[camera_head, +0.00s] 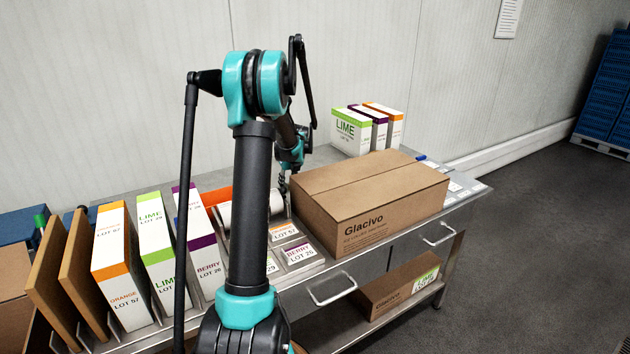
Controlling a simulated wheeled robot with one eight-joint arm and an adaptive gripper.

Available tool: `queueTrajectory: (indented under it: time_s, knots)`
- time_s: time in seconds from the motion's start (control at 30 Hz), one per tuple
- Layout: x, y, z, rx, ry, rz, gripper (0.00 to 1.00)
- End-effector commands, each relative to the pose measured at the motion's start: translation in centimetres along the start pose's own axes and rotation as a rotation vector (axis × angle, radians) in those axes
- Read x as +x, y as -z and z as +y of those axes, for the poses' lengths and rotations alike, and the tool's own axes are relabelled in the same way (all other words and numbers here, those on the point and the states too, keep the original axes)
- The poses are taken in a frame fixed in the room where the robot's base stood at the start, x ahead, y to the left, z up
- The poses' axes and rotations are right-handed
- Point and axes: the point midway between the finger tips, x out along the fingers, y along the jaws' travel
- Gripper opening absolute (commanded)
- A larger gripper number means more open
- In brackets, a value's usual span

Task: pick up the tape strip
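I cannot make out a tape strip in this view; it may be hidden behind my arm or the carton. My gripper (284,183) is small and dark, pointing down beside the left end of the closed brown Glacivo carton (372,203). It is over the area of the white roll (273,202), which my arm partly covers. Its fingers are too small and dark to tell whether they are open or shut, or whether they hold anything.
Orange, lime and berry boxes (123,265) and brown boards (62,275) stand at left. More boxes (350,132) stand behind the carton. Small white and blue items (455,186) lie at right. A lower shelf holds another carton (395,290).

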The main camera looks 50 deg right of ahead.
Motion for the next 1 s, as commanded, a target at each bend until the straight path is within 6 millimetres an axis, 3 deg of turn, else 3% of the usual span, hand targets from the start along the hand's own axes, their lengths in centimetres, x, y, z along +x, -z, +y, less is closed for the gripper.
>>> queueTrajectory:
  time_s: [0.07,0.3,0.77,1.0]
  knots:
    - [0.0,0.0,0.0,0.0,0.0,0.0,0.26]
    - [0.0,0.0,0.0,0.0,0.0,0.0,0.0]
    - [-0.4,-0.1,0.0,0.0,0.0,0.0,0.0]
    - [-3.2,-1.2,0.0,0.0,0.0,0.0,0.0]
